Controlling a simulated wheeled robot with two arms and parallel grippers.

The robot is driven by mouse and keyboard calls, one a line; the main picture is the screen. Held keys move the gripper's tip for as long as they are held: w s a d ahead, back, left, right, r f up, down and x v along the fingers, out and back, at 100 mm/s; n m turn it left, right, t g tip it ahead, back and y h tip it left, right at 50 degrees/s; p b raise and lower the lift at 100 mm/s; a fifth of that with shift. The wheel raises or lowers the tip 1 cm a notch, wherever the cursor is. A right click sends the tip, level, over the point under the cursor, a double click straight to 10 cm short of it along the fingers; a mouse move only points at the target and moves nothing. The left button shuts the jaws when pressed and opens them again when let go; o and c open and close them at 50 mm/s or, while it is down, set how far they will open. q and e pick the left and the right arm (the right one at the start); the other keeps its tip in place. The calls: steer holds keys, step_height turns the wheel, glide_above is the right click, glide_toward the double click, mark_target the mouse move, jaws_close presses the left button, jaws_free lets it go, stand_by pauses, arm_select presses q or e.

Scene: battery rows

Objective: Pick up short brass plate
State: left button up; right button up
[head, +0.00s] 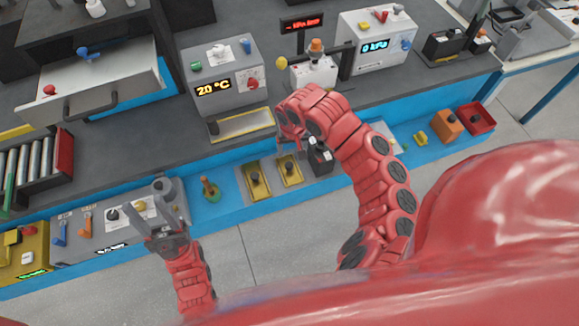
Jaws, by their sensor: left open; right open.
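Two brass plates with dark knobs lie side by side on the blue strip. The shorter brass plate (293,180) is on the right, and the longer brass plate (257,190) is just left of it. My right gripper (289,150) is open and points down near the far end of the shorter plate; its fingers are small and partly hidden by my red arm, and I cannot tell its height above the plate. My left gripper (160,212) is open and empty, well to the left, over the panel with levers.
A black block (320,163) stands right beside the shorter plate. The 20 °C box (225,80) and a yellow-edged tray (240,124) stand behind. An orange box (447,123) and red tray (478,118) are far right.

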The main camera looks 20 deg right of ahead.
steer(key=p, duration=0.2)
glide_toward(289, 164)
steer(key=f, duration=0.5)
steer(key=shift+d, duration=0.25)
steer(key=shift+w+a+f, duration=0.15)
steer(key=shift+f, duration=0.45)
steer(key=shift+w+f, duration=0.25)
steer(key=shift+f, duration=0.45)
steer(key=shift+w+f, duration=0.15)
steer(key=shift+f, duration=1.1)
jaws_close()
